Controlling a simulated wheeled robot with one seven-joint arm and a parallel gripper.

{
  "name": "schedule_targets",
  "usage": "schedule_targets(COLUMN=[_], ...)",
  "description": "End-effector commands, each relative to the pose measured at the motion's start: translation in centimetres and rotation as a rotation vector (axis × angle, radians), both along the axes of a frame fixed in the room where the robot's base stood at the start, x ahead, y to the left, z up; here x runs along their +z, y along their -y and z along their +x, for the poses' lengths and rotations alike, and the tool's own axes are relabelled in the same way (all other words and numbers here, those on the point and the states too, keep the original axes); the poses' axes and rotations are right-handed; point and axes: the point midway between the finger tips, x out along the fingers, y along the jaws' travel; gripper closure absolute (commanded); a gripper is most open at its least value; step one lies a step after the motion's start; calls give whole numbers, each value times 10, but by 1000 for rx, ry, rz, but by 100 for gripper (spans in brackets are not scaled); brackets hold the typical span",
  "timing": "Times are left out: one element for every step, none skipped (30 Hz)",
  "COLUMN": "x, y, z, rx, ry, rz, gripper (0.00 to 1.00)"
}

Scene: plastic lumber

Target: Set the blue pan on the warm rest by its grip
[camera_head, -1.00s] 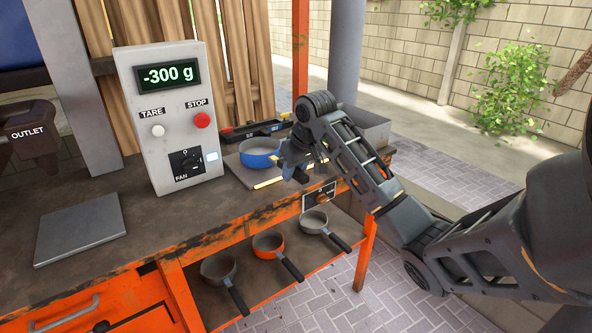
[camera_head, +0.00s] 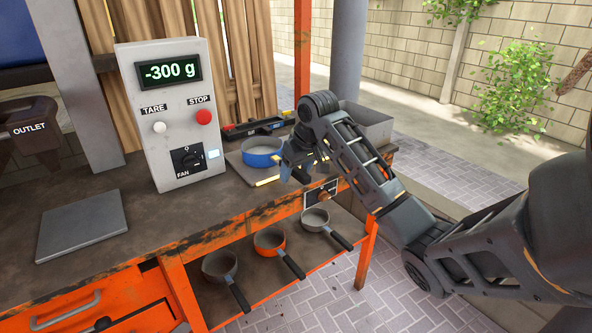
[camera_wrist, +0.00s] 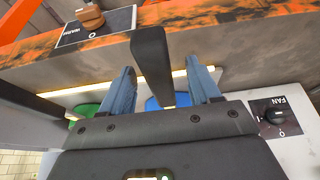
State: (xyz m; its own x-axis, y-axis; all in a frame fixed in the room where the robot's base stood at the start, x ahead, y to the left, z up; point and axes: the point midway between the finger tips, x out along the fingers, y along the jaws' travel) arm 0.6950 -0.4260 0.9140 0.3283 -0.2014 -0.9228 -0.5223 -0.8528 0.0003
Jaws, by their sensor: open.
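The blue pan (camera_head: 262,147) sits upright on the flat plate with yellow edge marks (camera_head: 268,182), at the back right of the bench. This plate lies above the WARM knob (camera_head: 322,196) and seems to be the warm rest. My gripper (camera_head: 301,167) is at the pan's handle side, at the plate's front edge. In the wrist view the pan's black grip (camera_wrist: 152,62) runs between the two spread blue-grey fingers (camera_wrist: 164,88), with gaps on both sides. Part of the blue bowl (camera_wrist: 153,103) shows behind it; the rest is hidden by my gripper.
A control box (camera_head: 175,120) reading -300 g stands left of the pan. A grey square plate (camera_head: 82,226) lies empty at the left. Several pans, including an orange one (camera_head: 270,241), sit on the lower shelf. A metal bin (camera_head: 368,125) stands behind my arm.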

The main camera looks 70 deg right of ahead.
Motion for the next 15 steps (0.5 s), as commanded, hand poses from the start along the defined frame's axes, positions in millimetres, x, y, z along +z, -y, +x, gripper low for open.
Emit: schedule_targets(x=[-1, -1, 1, 2, 5, 9, 13, 17, 24, 28, 33, 40, 44, 48, 54], y=[-1, -1, -1, -1, -1, -2, -3, -4, -5, -6, -7, -9, -10, -11, -12], z=[0, 0, -1, -1, -2, -3, -4, -6, -8, -10, -11, -13, -15, -16, -18], rx=[0, 0, 0, 0, 0, 0, 0, 0, 0, 0, 1, 1, 1, 1, 2], ry=[-2, -2, -1, -1, -1, 0, 1, 1, 2, 2, 2, 2, 3, 2, 3], rz=[2, 2, 2, 2, 2, 1, 0, 0, 0, -1, -1, -1, -1, -1, -1], gripper=[38, 38, 38, 38, 38, 38, 38, 38, 38, 38, 38, 38, 38, 38, 38])
